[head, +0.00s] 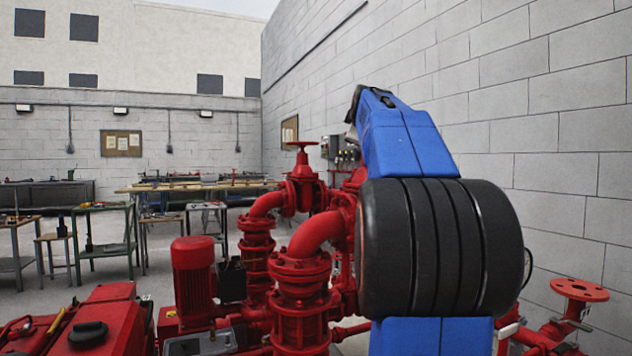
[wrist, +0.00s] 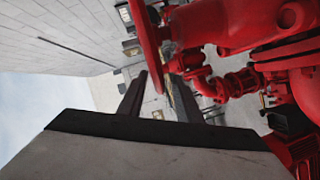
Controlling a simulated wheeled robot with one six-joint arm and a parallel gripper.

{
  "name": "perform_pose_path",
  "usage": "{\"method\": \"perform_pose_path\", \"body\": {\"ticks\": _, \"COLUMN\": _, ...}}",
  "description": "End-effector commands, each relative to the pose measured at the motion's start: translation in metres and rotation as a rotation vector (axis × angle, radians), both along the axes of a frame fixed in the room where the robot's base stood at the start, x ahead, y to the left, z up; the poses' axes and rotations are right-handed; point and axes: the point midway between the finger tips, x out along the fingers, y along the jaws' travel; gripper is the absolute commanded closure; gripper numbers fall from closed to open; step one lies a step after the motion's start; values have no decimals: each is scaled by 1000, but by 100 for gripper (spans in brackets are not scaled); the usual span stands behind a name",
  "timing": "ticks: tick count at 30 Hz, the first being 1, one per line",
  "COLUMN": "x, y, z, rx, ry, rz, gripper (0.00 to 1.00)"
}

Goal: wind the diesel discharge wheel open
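In the wrist view a large red handwheel (wrist: 147,42) shows nearly edge-on, close to the camera at the top, on a red valve body (wrist: 225,22). The frames do not label it as the diesel discharge wheel. In the head view my blue arm hides the gripper and probably this wheel. Another red handwheel (head: 303,144) stands upright-stemmed on a valve left of my arm.
Red pipes (head: 302,290) and a red motor (head: 194,275) stand left of my arm. A red round wheel or flange (head: 579,290) is low at the right. A block wall (head: 560,130) runs along the right. Workbenches (head: 105,235) stand farther back.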

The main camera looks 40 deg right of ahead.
Motion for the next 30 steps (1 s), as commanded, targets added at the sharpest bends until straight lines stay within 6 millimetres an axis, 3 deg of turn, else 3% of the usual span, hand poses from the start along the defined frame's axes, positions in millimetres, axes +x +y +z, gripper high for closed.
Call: {"method": "perform_pose_path", "body": {"ticks": 30, "x": 20, "y": -3, "z": 0, "rx": -1, "ry": 1, "rz": -245, "gripper": 68}}
